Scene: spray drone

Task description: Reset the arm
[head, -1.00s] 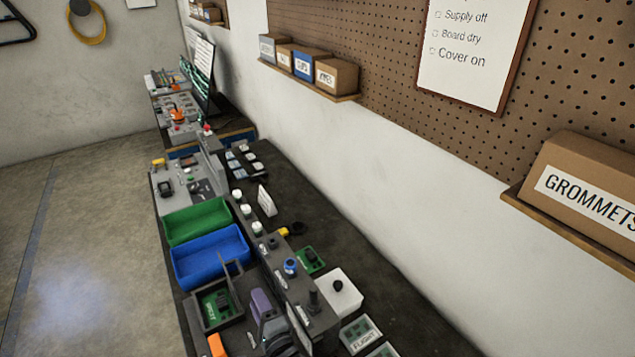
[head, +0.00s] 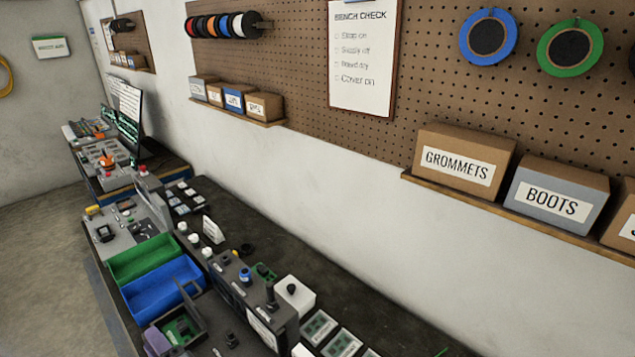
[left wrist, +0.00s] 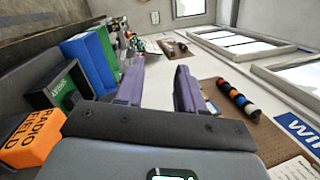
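My left gripper shows at the bottom left edge of the head view as a purple finger (head: 158,343), beside the dark open-lidded box; most of the arm is out of the picture. In the left wrist view my left gripper (left wrist: 159,80) has its two purple fingers apart with nothing between them. The gap faces the white wall. My right gripper is not in view.
The bench holds a blue bin (head: 162,290), a green bin (head: 145,258), a dark box with a green board (left wrist: 68,97) and a white block (head: 294,297). An orange block (left wrist: 35,138) is near the wrist. Shelves with boxes line the wall.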

